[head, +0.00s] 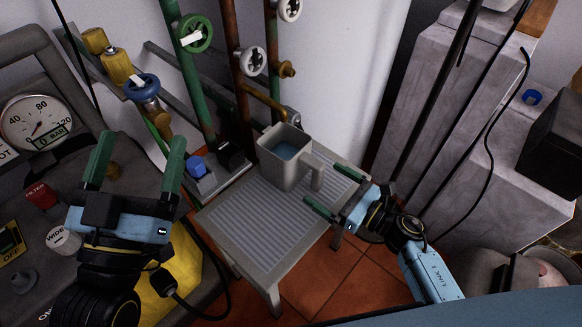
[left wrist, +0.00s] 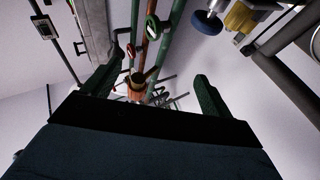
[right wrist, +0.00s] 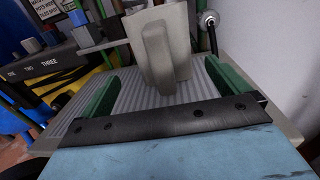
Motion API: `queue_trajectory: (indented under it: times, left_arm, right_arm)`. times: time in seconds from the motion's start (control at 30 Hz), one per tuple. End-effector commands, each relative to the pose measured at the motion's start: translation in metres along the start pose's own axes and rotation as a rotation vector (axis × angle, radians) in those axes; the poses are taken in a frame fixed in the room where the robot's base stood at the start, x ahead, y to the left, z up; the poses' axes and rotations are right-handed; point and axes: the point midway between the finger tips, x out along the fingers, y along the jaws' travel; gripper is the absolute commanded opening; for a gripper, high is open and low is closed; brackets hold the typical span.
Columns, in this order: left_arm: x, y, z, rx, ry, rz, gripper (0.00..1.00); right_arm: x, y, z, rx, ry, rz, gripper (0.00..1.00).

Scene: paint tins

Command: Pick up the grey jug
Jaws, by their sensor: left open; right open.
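The grey jug (head: 285,157) stands upright on a small grey ribbed table (head: 240,222), with bluish liquid or a blue inside showing at its top. Its handle points right toward my right arm. My right gripper (head: 334,190) is open and empty, just right of the jug and apart from it. In the right wrist view the jug (right wrist: 178,50) stands ahead between the open fingers, its handle facing the camera. My left gripper (head: 137,160) is open and empty, raised over the left side, well away from the jug. The left wrist view shows only pipes and wall between its fingers (left wrist: 152,90).
Vertical pipes with a green valve wheel (head: 194,33) and a white wheel (head: 252,61) stand behind the table. A pressure gauge (head: 36,122) and a red filter item (head: 41,196) are at left. Grey blocks (head: 440,100) stand at right. The table's front is bare.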

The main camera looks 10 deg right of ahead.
Motion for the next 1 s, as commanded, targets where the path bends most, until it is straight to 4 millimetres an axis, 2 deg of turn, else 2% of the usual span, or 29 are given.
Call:
queue_trajectory:
  times: [0.1, 0.27, 0.5, 0.6, 0.87, 1.0]
  left_arm:
    - [0.000, 0.002, -0.008, -0.004, 0.058, 0.004, 0.85]
    - [-0.001, 0.003, -0.014, -0.005, 0.100, 0.006, 0.85]
    - [-0.005, 0.003, -0.026, -0.006, 0.237, 0.008, 0.85]
    - [-0.006, 0.003, -0.030, -0.006, 0.269, 0.009, 0.85]
    - [-0.006, 0.003, -0.032, -0.006, 0.281, 0.009, 0.85]
    - [-0.006, 0.003, -0.032, -0.005, 0.280, 0.009, 0.85]
  right_arm:
    - [0.014, 0.000, -0.001, 0.002, -0.001, 0.000, 1.00]
    - [0.024, -0.001, -0.001, 0.001, 0.000, -0.001, 1.00]
    - [0.059, -0.003, -0.002, 0.004, -0.002, -0.001, 1.00]
    - [0.068, -0.003, -0.001, 0.002, -0.001, -0.001, 1.00]
    - [0.070, -0.002, -0.001, 0.003, 0.001, -0.001, 1.00]
    - [0.070, -0.002, -0.001, 0.003, 0.001, -0.001, 0.83]
